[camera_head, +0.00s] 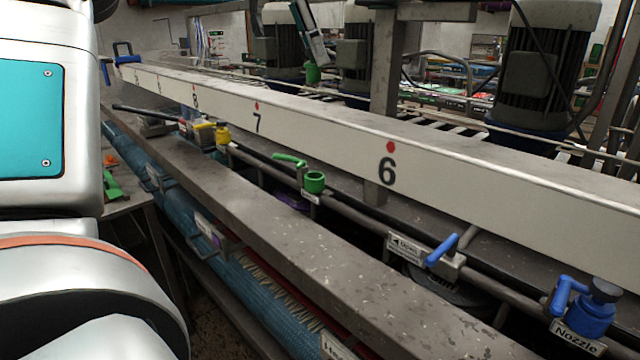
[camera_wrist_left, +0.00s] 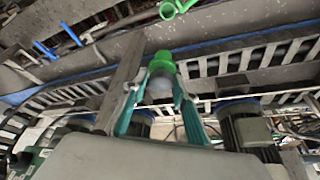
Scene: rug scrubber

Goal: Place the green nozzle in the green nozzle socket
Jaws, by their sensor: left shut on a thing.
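The green nozzle (camera_head: 313,73) hangs below my left gripper (camera_head: 317,56), high above the machine's rail in the head view. In the left wrist view, the green nozzle (camera_wrist_left: 162,66) sits between the teal-sided fingers of my left gripper (camera_wrist_left: 159,88), which is shut on it. The green socket (camera_head: 314,183) is an open green cup on the pipe, with a green handle beside it. The nozzle is well apart from it. The socket also shows at the top of the left wrist view (camera_wrist_left: 167,10). My right gripper is not in view.
A long white beam (camera_head: 300,118) with red dots and numbers runs behind the socket. A blue nozzle (camera_head: 590,310) sits at lower right, and a yellow fitting (camera_head: 222,134) lies farther along the pipe. Large motors (camera_head: 545,60) stand behind. A grey rail (camera_head: 270,240) runs in front.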

